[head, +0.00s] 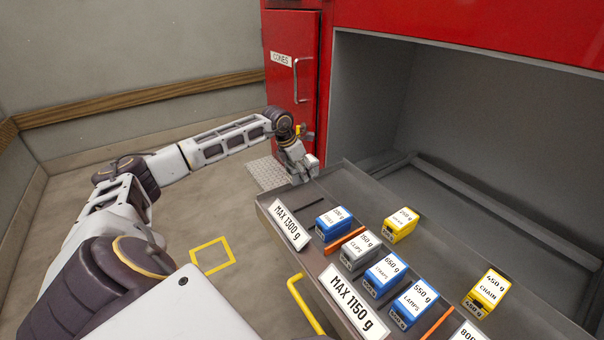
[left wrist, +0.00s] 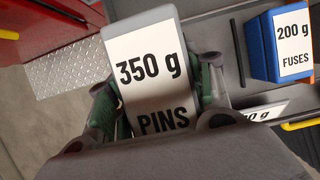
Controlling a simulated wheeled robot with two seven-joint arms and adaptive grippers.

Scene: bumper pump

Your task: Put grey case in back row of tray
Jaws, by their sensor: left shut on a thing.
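My left gripper (head: 300,168) is shut on a grey case whose white label reads 350 g PINS (left wrist: 152,70). In the head view the gripper is at the far left corner of the tray (head: 345,178), and the case is small and hard to make out there. In the left wrist view the green finger pads press on the case's two sides. Another grey case, labelled 150 g CLIPS (head: 359,254), stands in the tray's front row. My right gripper is not in view.
The front row also holds blue cases: FUSES (head: 334,224), STRAPS (head: 383,274) and LAMPS (head: 412,304). Two yellow cases, one at 250 g (head: 400,226) and CHAIN (head: 487,293), stand in the back row with bare tray between them. A red cabinet door (head: 292,85) is near my gripper.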

